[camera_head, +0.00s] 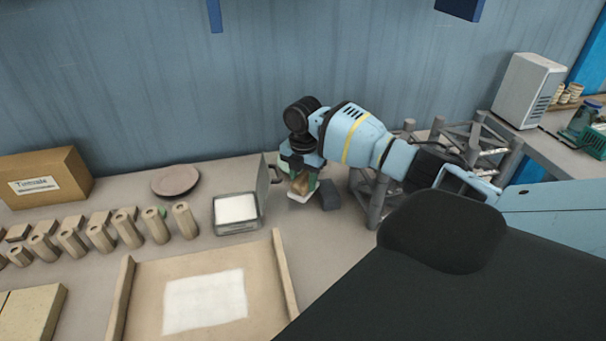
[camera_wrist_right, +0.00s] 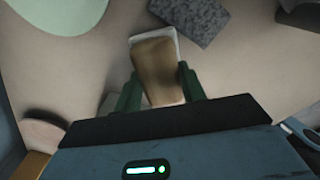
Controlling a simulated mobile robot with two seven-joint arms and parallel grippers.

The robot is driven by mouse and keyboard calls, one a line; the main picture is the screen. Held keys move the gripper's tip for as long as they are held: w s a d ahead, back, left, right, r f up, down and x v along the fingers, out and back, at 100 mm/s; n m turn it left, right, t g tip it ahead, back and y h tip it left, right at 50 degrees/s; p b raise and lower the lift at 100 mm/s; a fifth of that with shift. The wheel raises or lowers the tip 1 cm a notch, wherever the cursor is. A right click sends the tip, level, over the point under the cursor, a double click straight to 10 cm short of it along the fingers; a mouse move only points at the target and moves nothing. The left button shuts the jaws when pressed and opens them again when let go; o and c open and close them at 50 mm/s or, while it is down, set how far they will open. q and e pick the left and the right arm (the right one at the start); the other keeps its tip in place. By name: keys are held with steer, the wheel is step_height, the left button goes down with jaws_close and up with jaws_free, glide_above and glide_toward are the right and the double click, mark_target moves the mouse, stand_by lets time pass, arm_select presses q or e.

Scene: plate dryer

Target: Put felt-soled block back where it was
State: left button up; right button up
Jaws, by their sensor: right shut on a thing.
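The felt-soled block (camera_head: 301,186) is brown with a white sole. My right gripper (camera_head: 302,178) is shut on it, in the open space between the clear box and a dark grey block. In the right wrist view the block (camera_wrist_right: 157,68) sits between the green fingers (camera_wrist_right: 158,90), with its white layer showing along the top and right edges. I cannot tell whether its sole touches the table. My left gripper is not in view.
The open clear box (camera_head: 238,228) with white contents stands left of the gripper. The dark grey block (camera_head: 329,195) lies close on the right, beside a grey rack (camera_head: 376,205). A wooden tray (camera_head: 283,270), several wooden cylinders (camera_head: 130,228) and a pinkish plate (camera_head: 176,180) are further left.

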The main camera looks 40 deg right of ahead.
mark_target(303, 178)
steer(key=o, duration=1.3)
steer(key=shift+r, duration=0.1)
step_height(303, 178, up, 13)
